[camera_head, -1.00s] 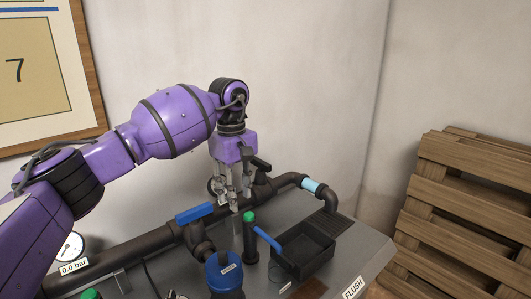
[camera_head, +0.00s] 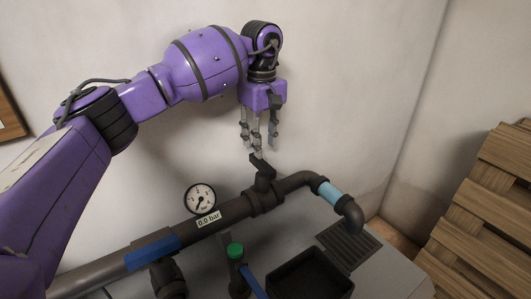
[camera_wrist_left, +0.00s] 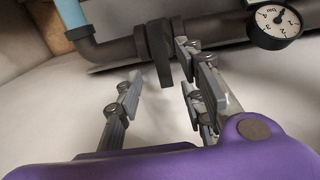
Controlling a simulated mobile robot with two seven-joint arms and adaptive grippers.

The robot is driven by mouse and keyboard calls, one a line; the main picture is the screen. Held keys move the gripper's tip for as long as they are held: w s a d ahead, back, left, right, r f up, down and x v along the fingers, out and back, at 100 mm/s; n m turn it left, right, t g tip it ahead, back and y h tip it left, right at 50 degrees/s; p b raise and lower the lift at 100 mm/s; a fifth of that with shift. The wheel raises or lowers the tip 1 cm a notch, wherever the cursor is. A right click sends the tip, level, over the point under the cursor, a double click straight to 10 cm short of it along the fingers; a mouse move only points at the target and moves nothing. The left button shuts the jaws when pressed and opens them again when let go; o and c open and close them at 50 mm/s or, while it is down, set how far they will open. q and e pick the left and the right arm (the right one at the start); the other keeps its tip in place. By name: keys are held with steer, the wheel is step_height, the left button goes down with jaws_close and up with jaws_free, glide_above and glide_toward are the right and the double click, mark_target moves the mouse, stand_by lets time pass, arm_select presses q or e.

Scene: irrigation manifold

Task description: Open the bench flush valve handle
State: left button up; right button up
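A black valve handle (camera_head: 262,165) stands up from the dark pipe (camera_head: 225,205), just left of the pipe's bend. I take it for the flush valve handle, but no label beside it can be read. My left gripper (camera_head: 256,148) is right above it, pointing down, with fingers spread and nothing held. In the left wrist view the handle (camera_wrist_left: 164,52) lies ahead, between the lines of the open fingers (camera_wrist_left: 158,68) and closer to the right-hand ones. Whether a fingertip touches it cannot be told. My right gripper is not in view.
A gauge (camera_head: 200,198) with a "0.0 bar" label stands left of the handle. A blue handle (camera_head: 152,252) lies along the pipe farther left. A light blue sleeve (camera_head: 330,192), drain grate (camera_head: 350,245), black tray (camera_head: 308,279) and green-capped post (camera_head: 235,251) are nearby. Pallets stand at right.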

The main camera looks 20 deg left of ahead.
mark_target(262, 162)
arm_select(q)
step_height(262, 162, down, 6)
steer(key=shift+s+f, duration=0.1)
steer(key=shift+s, duration=0.05)
stand_by(0.3)
jaws_close()
